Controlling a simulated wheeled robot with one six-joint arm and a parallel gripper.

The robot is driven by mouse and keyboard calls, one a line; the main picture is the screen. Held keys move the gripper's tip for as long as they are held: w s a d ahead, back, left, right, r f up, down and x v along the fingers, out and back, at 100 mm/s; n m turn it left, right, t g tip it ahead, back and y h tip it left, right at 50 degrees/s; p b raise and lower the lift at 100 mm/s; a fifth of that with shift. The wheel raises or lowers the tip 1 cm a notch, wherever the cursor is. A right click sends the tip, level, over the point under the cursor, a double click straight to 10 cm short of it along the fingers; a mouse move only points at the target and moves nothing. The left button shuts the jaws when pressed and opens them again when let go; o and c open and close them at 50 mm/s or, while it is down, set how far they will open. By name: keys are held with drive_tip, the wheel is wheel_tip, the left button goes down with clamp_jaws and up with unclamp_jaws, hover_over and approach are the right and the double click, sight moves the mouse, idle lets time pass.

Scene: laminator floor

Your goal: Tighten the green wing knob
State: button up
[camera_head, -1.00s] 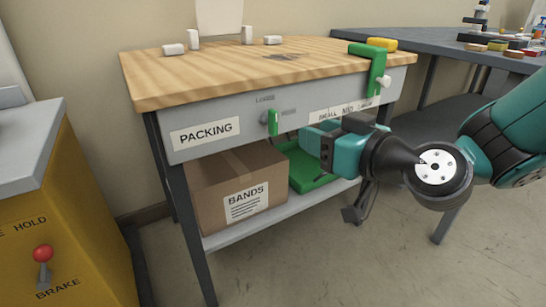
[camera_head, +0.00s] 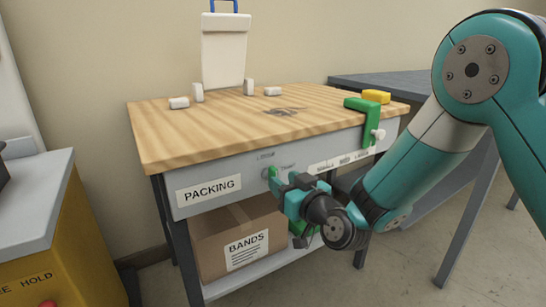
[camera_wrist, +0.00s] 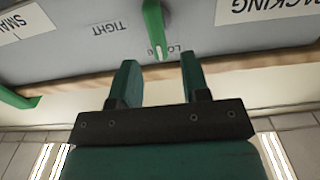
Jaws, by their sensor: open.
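The green wing knob (camera_head: 271,174) is on the grey front of the packing bench, just below the small LOOSE and TIGHT labels. In the wrist view, which shows the bench upside down, the knob (camera_wrist: 153,24) has one long wing whose tip lies near the LOOSE label, with TIGHT to the left. My gripper (camera_head: 284,182) is at the bench front, right beside the knob, and hides part of it in the head view. In the wrist view my gripper (camera_wrist: 158,60) is open, its two fingers on either side of the wing's tip. A gap shows on both sides.
A green clamp (camera_head: 368,118) with a white screw grips the bench edge to the right. A yellow block (camera_head: 376,96) and white pieces stand on the wooden top (camera_head: 220,125). A BANDS box (camera_head: 215,248) sits on the shelf below. A yellow machine (camera_head: 75,240) stands left.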

sight(271, 171)
drive_tip(key=x, duration=0.5)
drive_tip(key=shift+w+a+p, duration=0.1)
drive_tip(key=shift+p, duration=0.2)
clamp_jaws()
